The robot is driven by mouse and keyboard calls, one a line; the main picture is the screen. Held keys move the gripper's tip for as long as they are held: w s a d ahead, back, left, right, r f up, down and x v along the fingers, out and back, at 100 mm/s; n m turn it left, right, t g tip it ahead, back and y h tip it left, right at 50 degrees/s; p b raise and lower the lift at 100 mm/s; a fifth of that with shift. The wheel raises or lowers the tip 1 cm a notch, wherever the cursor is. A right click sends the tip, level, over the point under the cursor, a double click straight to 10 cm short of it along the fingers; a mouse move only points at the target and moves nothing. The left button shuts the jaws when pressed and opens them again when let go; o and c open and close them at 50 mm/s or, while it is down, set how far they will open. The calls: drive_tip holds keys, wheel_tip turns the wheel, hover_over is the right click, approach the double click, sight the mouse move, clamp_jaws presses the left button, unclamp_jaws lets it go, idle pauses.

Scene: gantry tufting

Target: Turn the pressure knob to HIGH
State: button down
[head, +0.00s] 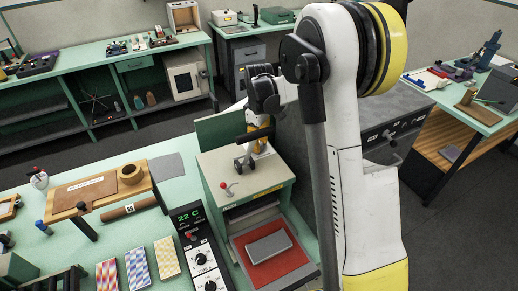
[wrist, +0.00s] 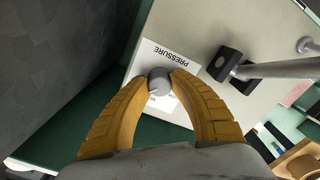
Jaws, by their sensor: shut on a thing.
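The pressure knob (wrist: 159,82) is a small grey round knob on the pale top of a box-shaped machine (head: 232,172). A white label reading PRESSURE (wrist: 171,55) lies beside it; its other markings are mostly covered by my fingers and the knob. My gripper (wrist: 157,84) has its two yellow fingers closed around the knob, one tip on each side. In the head view my gripper (head: 258,143) shows small over the machine's back part, and the knob cannot be made out there. I cannot read which setting the knob points to.
A metal bar with black blocks (wrist: 229,64) stands close beside the knob. A grey block (head: 268,247) lies on the red pad below. A control box (head: 202,252) displays 22 C.

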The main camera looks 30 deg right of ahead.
drive_tip(key=shift+m+b, duration=0.9)
drive_tip(key=shift+m, duration=1.1)
drive_tip(key=c, duration=1)
unclamp_jaws()
drive_tip(key=shift+c, duration=0.2)
wheel_tip(320, 180, up, 12)
